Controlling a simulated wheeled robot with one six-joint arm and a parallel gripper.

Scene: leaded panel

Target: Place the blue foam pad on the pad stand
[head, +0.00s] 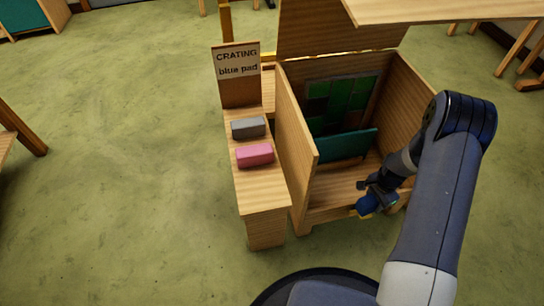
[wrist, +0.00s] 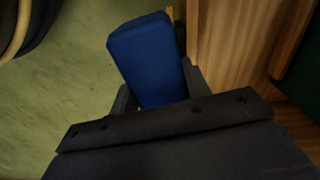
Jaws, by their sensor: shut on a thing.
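The blue foam pad (wrist: 148,58) is between the fingers of my gripper (wrist: 158,96) in the wrist view and sticks out past them. In the head view my gripper (head: 376,196) is low at the open front of the wooden crate, and only a small blue part of the pad (head: 364,206) shows. A narrow wooden stand (head: 262,195), which seems to be the pad stand, is left of the crate. A grey pad (head: 248,127) and a pink pad (head: 255,156) lie on its top, with bare wood in front of the pink one.
The crate (head: 288,140) has tall side walls, the left one between my gripper and the stand. A green panel (head: 340,105) and a teal pad (head: 345,146) are inside. A sign (head: 237,62) reads "CRATING blue pad". A wooden board (head: 450,10) overhangs at upper right. Floor (head: 130,180) at left is clear.

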